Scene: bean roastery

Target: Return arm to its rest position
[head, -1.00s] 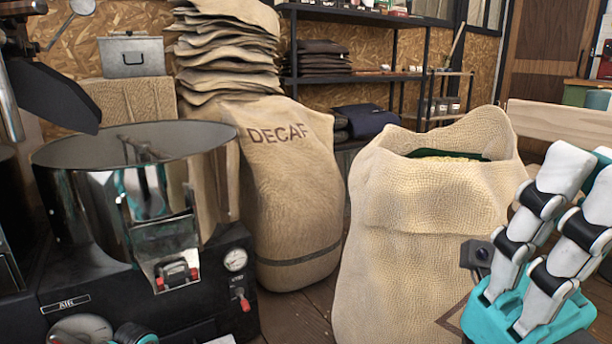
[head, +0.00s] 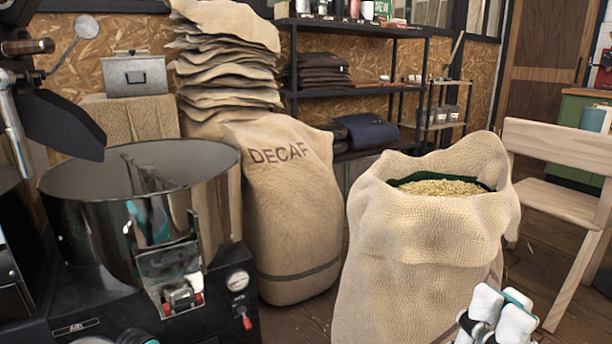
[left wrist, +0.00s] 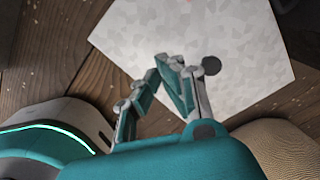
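My right gripper (head: 497,315) is low at the right of the head view, in front of the open burlap sack. Only white finger parts with teal edges show; the rest is cut off by the bottom edge. I cannot tell whether it is open, and I see nothing held in it. My left gripper (left wrist: 160,68) shows in the left wrist view. Its fingers lean together until the tips meet, with nothing visible between them. A pale sheet (left wrist: 215,35) lies on the floor beyond it.
The open burlap sack (head: 415,255) of pale beans stands right of centre. A DECAF sack (head: 290,215) stands behind it. The roaster (head: 100,215) fills the left. A wooden chair (head: 560,135) is at the right. Plank floor (head: 545,265) shows between sack and chair.

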